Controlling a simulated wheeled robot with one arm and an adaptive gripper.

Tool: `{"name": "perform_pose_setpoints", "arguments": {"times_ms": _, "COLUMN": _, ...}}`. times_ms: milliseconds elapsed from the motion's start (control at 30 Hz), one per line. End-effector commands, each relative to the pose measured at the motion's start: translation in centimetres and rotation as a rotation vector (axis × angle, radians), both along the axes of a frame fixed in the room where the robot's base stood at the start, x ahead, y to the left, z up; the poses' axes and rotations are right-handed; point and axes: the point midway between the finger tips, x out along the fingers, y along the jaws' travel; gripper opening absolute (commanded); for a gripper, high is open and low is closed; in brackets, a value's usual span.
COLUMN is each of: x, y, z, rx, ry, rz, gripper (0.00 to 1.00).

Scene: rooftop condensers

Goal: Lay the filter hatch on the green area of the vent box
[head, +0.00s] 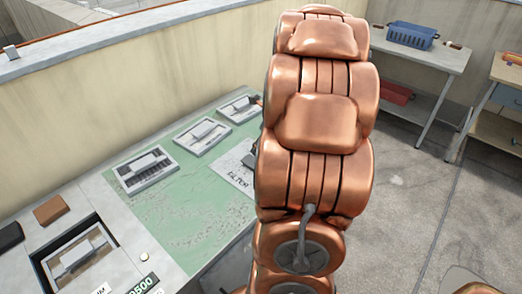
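The vent box (98,197) has a worn green area (185,215) on its top. A flat light-grey plate marked "FILTER" (232,168) is at the right part of the green area, partly hidden behind my copper arm. I cannot tell whether it is the filter hatch or a marking, nor whether it touches the surface. Framed grey panels with raised handles lie along the back of the green area: one at left (146,168), one in the middle (202,135), one at right (240,108). My gripper does not show; the arm hides that region.
A dark-rimmed recess (78,258) with a grey handled panel is at lower left, near a brown block (50,209) and a black block (10,236). A parapet wall stands behind. A bench with a blue basket (411,36) is at back right; the floor (400,200) between is clear.

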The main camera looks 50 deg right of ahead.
Motion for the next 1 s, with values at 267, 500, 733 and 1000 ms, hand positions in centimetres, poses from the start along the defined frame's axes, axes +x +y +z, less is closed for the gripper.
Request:
{"name": "perform_pose_setpoints", "arguments": {"times_ms": 267, "x": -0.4, "y": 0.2, "z": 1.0, "rx": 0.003, "ry": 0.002, "rz": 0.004, "gripper": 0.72}}
{"name": "perform_pose_setpoints", "arguments": {"times_ms": 500, "x": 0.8, "y": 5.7, "z": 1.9, "rx": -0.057, "ry": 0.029, "rz": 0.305, "gripper": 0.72}}
{"name": "perform_pose_setpoints", "arguments": {"times_ms": 733, "x": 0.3, "y": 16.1, "z": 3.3, "rx": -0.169, "ry": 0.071, "rz": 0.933, "gripper": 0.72}}
{"name": "perform_pose_setpoints", "arguments": {"times_ms": 1000, "x": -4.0, "y": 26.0, "z": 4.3, "rx": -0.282, "ry": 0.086, "rz": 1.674, "gripper": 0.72}}
